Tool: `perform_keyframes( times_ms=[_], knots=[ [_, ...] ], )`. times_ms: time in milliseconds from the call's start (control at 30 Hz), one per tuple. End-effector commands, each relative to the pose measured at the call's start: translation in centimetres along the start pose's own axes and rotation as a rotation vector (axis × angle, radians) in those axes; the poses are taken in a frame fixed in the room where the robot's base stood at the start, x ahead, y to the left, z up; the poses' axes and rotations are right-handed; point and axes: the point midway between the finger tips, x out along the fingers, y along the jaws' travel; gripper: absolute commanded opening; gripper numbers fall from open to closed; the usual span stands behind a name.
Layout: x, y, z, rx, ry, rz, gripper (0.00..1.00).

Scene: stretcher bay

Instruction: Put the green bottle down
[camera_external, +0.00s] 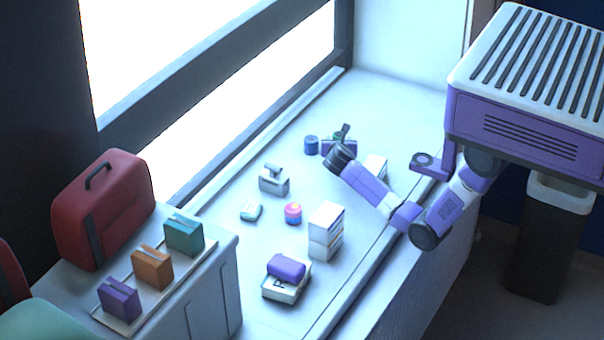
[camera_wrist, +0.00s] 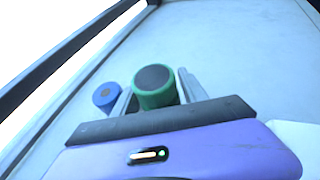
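The green bottle (camera_wrist: 154,88) sits upright between the two fingers of my gripper (camera_wrist: 155,95) in the wrist view, its dark round top facing the camera. The fingers lie close against its left and right sides, so my gripper looks shut on it. In the external view my gripper (camera_external: 340,146) is over the far part of the white counter (camera_external: 390,103), and only a small dark green piece of the bottle (camera_external: 343,130) shows beside it. The bottle's lower part is hidden, and I cannot tell whether it touches the counter.
A blue can (camera_external: 311,145) stands just left of my gripper; it also shows in the wrist view (camera_wrist: 106,96). A white box (camera_external: 375,167) is close on the right. Nearer are a grey dispenser (camera_external: 273,180), a pink jar (camera_external: 293,213) and stacked white boxes (camera_external: 325,232). The far counter is clear.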

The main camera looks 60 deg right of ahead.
Motion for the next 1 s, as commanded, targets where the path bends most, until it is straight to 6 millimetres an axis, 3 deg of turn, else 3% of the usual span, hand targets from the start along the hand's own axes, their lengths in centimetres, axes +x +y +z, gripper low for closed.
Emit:
perform_keyframes(
  times_ms=[467,1000],
  knots=[
    [-0.7,0.1,0.3,0.001,-0.002,0.002,0.61],
    [-10.4,0.1,0.3,0.000,-0.001,0.003,0.61]
  ],
)
